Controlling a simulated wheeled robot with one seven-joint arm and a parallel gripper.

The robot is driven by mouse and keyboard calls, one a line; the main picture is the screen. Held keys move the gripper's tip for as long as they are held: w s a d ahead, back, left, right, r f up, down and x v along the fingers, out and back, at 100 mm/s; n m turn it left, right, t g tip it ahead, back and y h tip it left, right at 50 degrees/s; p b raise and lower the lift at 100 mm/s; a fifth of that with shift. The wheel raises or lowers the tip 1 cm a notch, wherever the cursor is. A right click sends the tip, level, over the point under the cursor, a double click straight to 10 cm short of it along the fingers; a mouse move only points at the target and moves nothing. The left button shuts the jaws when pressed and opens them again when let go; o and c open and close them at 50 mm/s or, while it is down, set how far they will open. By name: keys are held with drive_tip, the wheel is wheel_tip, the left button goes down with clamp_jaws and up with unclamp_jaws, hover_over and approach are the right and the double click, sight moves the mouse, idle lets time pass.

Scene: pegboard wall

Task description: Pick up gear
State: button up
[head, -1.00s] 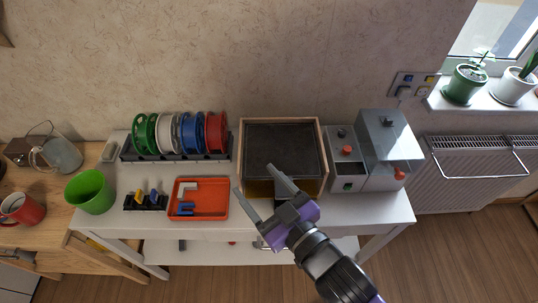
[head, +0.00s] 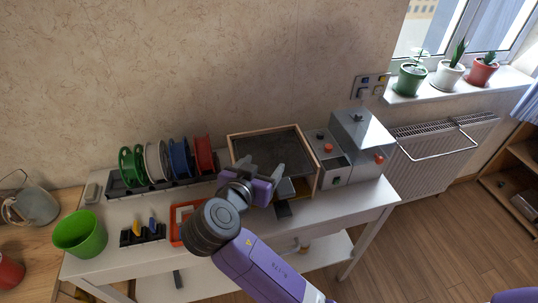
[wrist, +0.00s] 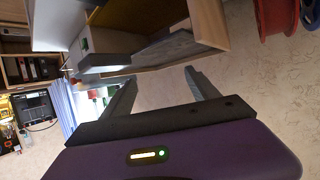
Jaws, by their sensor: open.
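I cannot make out a gear in either view. My gripper (head: 261,168) is open and empty, in front of the wood-framed box (head: 240,134) with a dark panel on the white table. In the wrist view my gripper (wrist: 160,78) has its two fingers apart, with the wall between them and the box (wrist: 208,22) just beyond. The red tray (head: 176,216) is mostly hidden behind my arm in the head view, so its contents are not visible.
A rack of coloured spools (head: 180,156) stands at the back left. A green cup (head: 80,235) and a small black holder with tools (head: 142,234) are at the left. A grey machine (head: 358,146) stands right of the box. The table's front right (head: 340,203) is clear.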

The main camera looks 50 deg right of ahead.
sight(271, 152)
drive_tip(key=x, duration=0.2)
drive_tip(key=p+x, duration=0.1)
drive_tip(key=x, duration=0.4)
drive_tip(key=shift+w+d, duration=0.1)
drive_tip(key=shift+w, duration=0.25)
drive_tip(key=c, duration=1.4)
drive_tip(key=shift+r, duration=0.1)
